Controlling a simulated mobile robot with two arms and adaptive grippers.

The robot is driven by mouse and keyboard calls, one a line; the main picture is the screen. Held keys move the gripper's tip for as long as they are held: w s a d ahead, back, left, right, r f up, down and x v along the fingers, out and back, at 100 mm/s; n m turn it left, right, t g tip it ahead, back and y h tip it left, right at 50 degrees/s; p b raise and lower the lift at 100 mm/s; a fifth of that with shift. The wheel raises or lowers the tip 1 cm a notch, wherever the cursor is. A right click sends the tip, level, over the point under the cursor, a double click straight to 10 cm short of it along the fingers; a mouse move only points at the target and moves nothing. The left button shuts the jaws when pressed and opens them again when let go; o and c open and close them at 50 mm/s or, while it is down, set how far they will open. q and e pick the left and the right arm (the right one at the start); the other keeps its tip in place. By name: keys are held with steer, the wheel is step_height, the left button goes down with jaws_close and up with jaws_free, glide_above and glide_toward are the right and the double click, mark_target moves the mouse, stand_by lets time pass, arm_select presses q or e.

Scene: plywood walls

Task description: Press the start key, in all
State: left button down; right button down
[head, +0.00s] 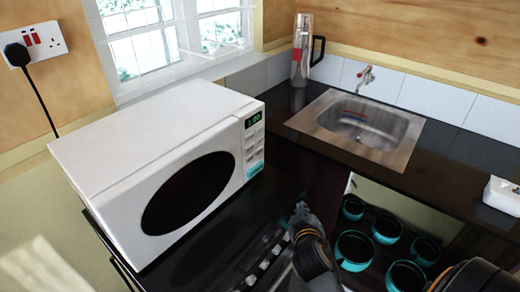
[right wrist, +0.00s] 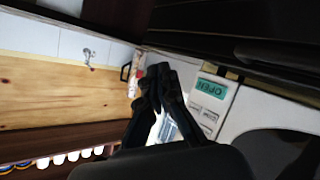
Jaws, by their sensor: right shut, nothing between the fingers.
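The white microwave (head: 150,135) stands on the dark counter at the left, its dark oval door window facing front. Its control panel (head: 253,142) has a lit green display (head: 253,119) reading 1:00, small keys below it and a teal strip at the bottom. Which key is start is too small to read. My right gripper (head: 300,212) is shut and empty, in front and to the right of the panel, apart from it. In the right wrist view the fingertips (right wrist: 157,70) lie beside the upside-down panel (right wrist: 208,105) with its teal OPEN label. My left gripper is out of view.
A metal sink (head: 358,128) with a tap is set in the counter at the back right. A tall flask (head: 302,55) stands in the corner. Several teal mugs (head: 354,250) sit on a shelf below the counter. A white socket box (head: 502,195) lies at the right.

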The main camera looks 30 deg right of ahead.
mark_target(259, 151)
steer(key=w+d+r+n+t, duration=0.2)
steer(key=w+r+n+t, duration=0.2)
steer(key=w+r, duration=0.3)
steer(key=shift+w+n+t, duration=0.4)
steer(key=shift+w+t, duration=0.5)
steer(key=shift+w, duration=0.05)
steer(key=shift+w, duration=0.1)
steer(key=w+a+b, duration=0.1)
steer(key=w+a, duration=0.2)
steer(key=w, duration=0.5)
steer(key=shift+b, duration=0.4)
steer(key=shift+a, duration=0.1)
